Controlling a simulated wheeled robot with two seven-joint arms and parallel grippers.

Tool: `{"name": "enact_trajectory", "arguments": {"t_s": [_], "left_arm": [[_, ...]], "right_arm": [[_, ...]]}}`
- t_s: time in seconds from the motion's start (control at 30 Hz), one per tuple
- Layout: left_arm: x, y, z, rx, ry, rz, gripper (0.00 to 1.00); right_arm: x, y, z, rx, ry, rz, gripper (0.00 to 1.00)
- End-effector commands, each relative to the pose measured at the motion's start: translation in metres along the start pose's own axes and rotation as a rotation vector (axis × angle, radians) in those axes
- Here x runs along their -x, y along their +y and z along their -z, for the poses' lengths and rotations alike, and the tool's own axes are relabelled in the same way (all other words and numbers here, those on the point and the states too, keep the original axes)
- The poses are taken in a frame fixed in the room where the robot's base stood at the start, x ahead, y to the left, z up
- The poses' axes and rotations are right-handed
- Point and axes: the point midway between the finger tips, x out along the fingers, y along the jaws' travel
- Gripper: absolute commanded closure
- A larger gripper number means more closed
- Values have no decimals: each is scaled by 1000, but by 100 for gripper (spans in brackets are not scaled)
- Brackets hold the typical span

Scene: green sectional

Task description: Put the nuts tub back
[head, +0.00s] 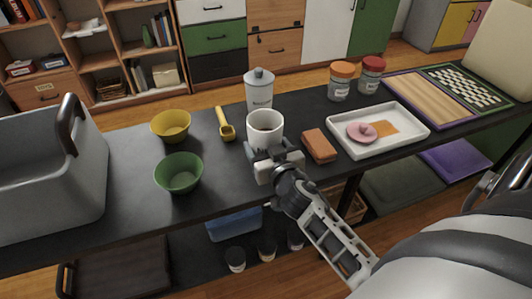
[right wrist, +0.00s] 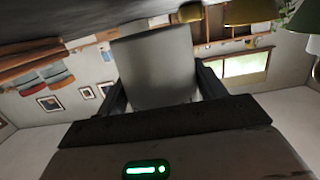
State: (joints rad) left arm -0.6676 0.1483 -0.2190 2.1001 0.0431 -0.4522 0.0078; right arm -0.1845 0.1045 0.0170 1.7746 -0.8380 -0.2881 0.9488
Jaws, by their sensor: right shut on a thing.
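A white open tub (head: 265,128) with brown contents is at the middle of the dark counter in the head view; I take it for the nuts tub. My right gripper (head: 272,160) is shut on the tub from the near side. In the right wrist view the tub (right wrist: 153,70) fills the space between the two dark fingers of the right gripper (right wrist: 158,95). I cannot tell whether its base touches the counter. My left gripper is not in view.
A lidded canister (head: 259,90) stands close behind the tub. A yellow scoop (head: 225,125) and green bowl (head: 179,174) are left. A brown block (head: 319,146), white tray (head: 398,145) and two jars (head: 341,80) are right. A grey bin (head: 50,185) stands far left.

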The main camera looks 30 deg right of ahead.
Motion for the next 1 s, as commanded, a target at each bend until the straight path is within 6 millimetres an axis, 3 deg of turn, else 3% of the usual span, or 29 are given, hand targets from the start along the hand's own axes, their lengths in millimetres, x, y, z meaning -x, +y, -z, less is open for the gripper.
{"name": "enact_trajectory", "arguments": {"t_s": [0.1,0.53,0.57,0.63,1.0], "left_arm": [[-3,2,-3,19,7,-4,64],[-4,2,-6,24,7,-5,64],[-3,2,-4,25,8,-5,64],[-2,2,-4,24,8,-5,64],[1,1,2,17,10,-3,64]], "right_arm": [[-2,0,-18,-1,-2,-1,64],[-3,-1,-24,0,0,1,64],[-2,-1,-24,0,-3,1,25],[-2,0,-24,0,-3,1,9],[-1,-1,-18,0,-4,1,9]]}}
